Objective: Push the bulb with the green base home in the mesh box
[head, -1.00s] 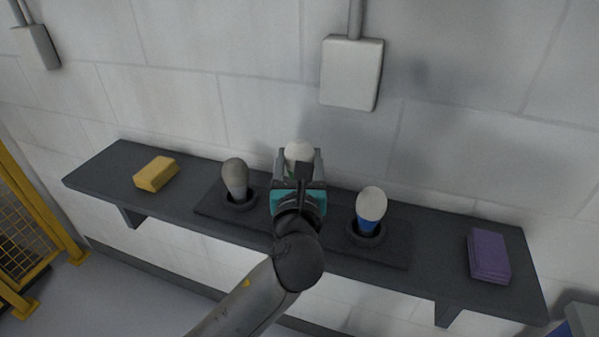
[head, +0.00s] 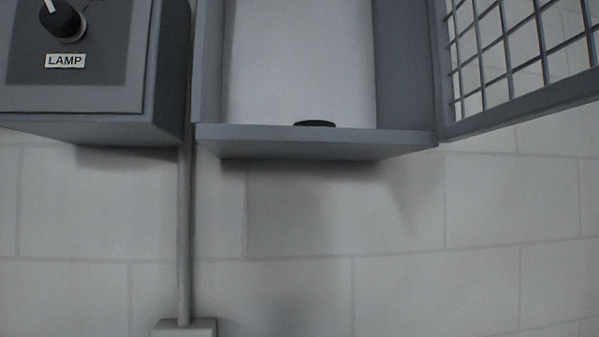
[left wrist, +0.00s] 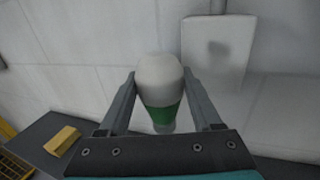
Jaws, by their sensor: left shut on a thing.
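In the left wrist view my left gripper (left wrist: 160,100) is shut on the bulb with the green base (left wrist: 158,82). The bulb is white on top, its green band sits between the fingers, and it appears raised off the shelf. In the head view the mesh box (head: 300,60) is open on the wall. Its mesh door (head: 525,50) is swung out to the right. A dark round socket (head: 314,123) shows on the box floor, with no bulb standing in it. Neither gripper shows in the head view.
A grey control box labelled LAMP (head: 80,90), with a black knob (head: 62,20), hangs left of the mesh box. A conduit (head: 186,240) runs down between them. In the left wrist view a yellow block (left wrist: 62,140) lies on the dark shelf (left wrist: 45,128).

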